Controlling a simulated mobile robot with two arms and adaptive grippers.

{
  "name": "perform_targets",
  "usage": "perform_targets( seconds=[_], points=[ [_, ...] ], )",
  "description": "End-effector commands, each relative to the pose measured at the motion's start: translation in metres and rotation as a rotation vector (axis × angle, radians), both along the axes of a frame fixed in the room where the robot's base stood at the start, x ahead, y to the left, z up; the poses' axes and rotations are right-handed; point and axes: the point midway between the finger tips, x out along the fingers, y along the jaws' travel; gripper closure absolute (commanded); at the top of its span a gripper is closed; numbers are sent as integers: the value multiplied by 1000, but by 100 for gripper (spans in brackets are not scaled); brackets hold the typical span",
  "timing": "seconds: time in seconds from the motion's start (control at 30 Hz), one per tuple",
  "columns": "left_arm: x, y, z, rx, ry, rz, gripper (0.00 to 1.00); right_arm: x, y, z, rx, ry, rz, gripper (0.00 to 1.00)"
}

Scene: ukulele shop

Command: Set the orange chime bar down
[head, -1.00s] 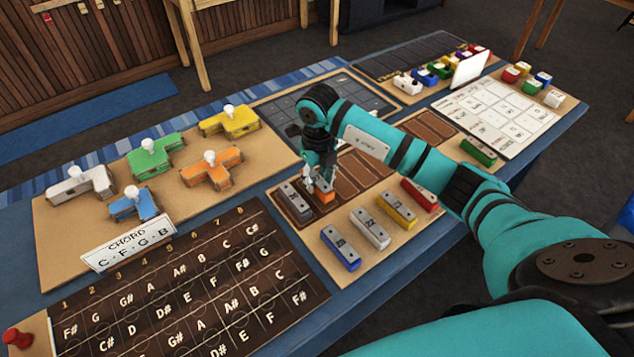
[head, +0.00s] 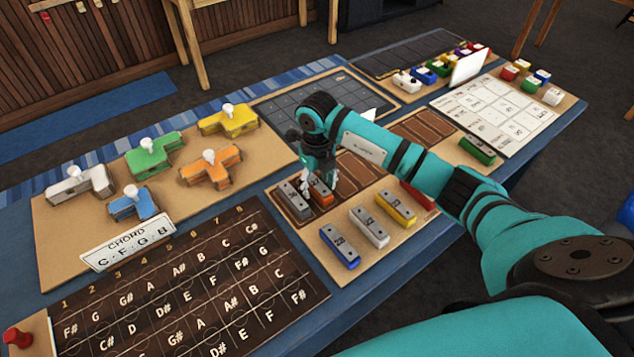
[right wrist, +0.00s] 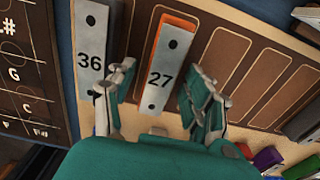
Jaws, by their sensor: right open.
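The orange chime bar (head: 321,196), with a grey top plate marked 27 in the right wrist view (right wrist: 162,72), lies in the second slot of the brown slotted board (head: 346,171). It lies beside a grey bar marked 36 (right wrist: 92,48), which fills the first slot. My right gripper (head: 319,182) is over the orange bar. In the right wrist view its fingers (right wrist: 163,88) stand open on both sides of the bar, with gaps visible. The arm hides part of the board in the head view. My left gripper is not in view.
Blue (head: 340,247), grey (head: 369,227) and yellow (head: 396,207) bars lie in front of the slots, with a red one (head: 417,194) partly behind my arm. A green bar (head: 477,149) lies farther right. Empty slots continue right of the orange bar.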

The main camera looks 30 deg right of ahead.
Motion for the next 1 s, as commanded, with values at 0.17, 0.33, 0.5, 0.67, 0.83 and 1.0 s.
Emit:
perform_targets(
  seconds=[0.17, 0.33, 0.5, 0.67, 0.83, 1.0],
  points=[
    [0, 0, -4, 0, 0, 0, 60, 1, 0, 24, -1, -6, 1, 48],
    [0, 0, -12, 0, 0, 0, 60, 2, 0, 62, 0, -7, 1, 48],
    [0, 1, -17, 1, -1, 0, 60, 1, 0, 95, 0, -5, 0, 48],
    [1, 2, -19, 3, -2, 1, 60, 1, 0, 115, 0, -2, 1, 48],
    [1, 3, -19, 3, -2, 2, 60, 0, 0, 122, 0, -1, 0, 48],
    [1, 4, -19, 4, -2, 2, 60, 0, 0, 122, 0, 0, 0, 48]
  ],
)
